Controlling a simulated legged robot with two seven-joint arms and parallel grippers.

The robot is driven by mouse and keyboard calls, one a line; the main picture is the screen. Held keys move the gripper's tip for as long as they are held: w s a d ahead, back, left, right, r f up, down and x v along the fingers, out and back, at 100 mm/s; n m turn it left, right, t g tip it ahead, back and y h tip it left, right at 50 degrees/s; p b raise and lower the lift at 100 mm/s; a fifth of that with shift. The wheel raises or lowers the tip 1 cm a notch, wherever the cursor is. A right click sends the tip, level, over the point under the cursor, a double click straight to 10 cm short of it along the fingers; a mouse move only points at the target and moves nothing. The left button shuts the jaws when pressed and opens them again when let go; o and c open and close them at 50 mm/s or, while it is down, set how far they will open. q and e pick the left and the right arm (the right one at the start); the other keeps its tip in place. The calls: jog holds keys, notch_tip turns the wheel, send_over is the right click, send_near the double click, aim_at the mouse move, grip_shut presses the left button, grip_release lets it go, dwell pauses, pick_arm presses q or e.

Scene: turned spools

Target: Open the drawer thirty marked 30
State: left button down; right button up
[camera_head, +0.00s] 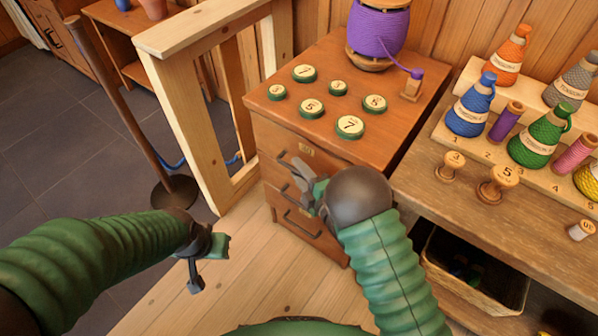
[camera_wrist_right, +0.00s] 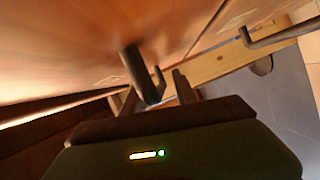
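The wooden drawer cabinet (camera_head: 335,128) stands at the centre, its drawers stacked on the front. The top drawer (camera_head: 270,142) carries a small brass label plate (camera_head: 307,151) whose number is too small to read surely. It looks shut. My right gripper (camera_head: 299,174) is in front of the upper drawers, its fingers apart, hiding part of the handles. In the right wrist view its fingers (camera_wrist_right: 162,82) stand close to the wooden drawer front; whether a handle lies between them I cannot tell. A dark bar handle (camera_wrist_right: 275,36) shows at right. My left gripper (camera_head: 207,262) hangs away from the cabinet; its opening is unclear.
Numbered green discs (camera_head: 350,127) and a purple spool (camera_head: 378,30) stand on the cabinet. A shelf (camera_head: 430,180) with thread cones is at right, a basket (camera_head: 475,283) below. A wooden frame (camera_head: 185,110) and a post (camera_head: 118,105) stand left. Floor before the cabinet is clear.

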jog(key=shift+a, duration=0.3)
jog(key=shift+c, duration=1.1)
jog(key=shift+a, duration=0.1)
jog(key=c, duration=0.5)
grip_shut()
